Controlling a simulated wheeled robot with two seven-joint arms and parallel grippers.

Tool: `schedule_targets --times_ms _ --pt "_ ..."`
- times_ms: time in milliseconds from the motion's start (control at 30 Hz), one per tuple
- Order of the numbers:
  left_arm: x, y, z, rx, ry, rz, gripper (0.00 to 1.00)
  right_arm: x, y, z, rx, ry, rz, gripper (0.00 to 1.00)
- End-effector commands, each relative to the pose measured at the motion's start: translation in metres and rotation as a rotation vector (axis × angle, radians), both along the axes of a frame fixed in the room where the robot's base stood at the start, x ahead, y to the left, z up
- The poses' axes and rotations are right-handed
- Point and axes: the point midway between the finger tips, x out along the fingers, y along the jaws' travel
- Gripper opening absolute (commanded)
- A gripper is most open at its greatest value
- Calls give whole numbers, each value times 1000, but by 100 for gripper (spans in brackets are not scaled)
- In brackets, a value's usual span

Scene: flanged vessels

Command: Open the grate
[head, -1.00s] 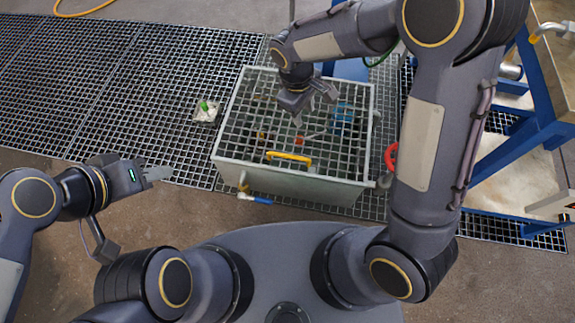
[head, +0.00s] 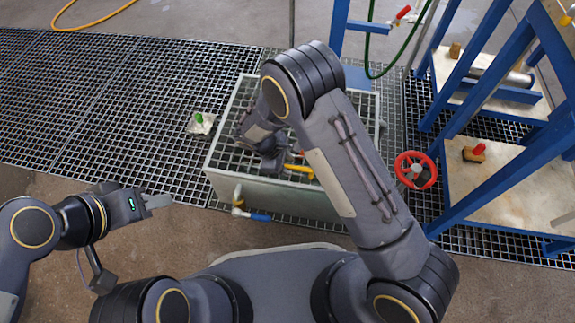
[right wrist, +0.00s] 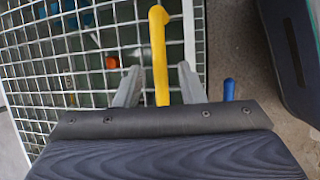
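The grate (head: 228,152) lies flat over the open top of a grey tub (head: 270,194) and looks closed. Its yellow handle (head: 298,169) is on the near side, partly hidden by my right arm in the head view. In the right wrist view, the yellow handle (right wrist: 159,45) runs between the two spread fingers of my right gripper (right wrist: 160,85), with gaps on both sides. The grate's white bars (right wrist: 45,70) fill the left there. My left gripper (head: 157,201) is held left of the tub, away from it; its finger opening is unclear.
A valve with a blue lever (head: 250,215) sticks out at the tub's front. A red handwheel (head: 416,170) and blue frames (head: 500,195) stand to the right. A small green-topped item (head: 200,122) lies on the floor grating to the left.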

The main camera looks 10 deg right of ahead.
Motion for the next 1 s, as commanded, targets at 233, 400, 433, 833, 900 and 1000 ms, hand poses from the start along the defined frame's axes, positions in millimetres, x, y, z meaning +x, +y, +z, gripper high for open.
schedule_targets --times_ms 233,400,433,833,900,1000 --pt "0 0 -2 0 0 0 36 0 -2 -4 1 0 0 36" --pt "0 0 -2 0 0 0 36 0 -2 -4 1 0 0 26" --pt "0 0 -2 0 0 0 36 0 -2 -4 1 0 0 22" --pt "0 0 -1 0 0 0 36 0 -2 -4 1 1 0 0" --pt "0 0 0 0 0 0 36 0 -2 -2 2 2 -1 0" --pt "0 0 7 0 0 0 36 2 -2 7 7 13 -3 0"
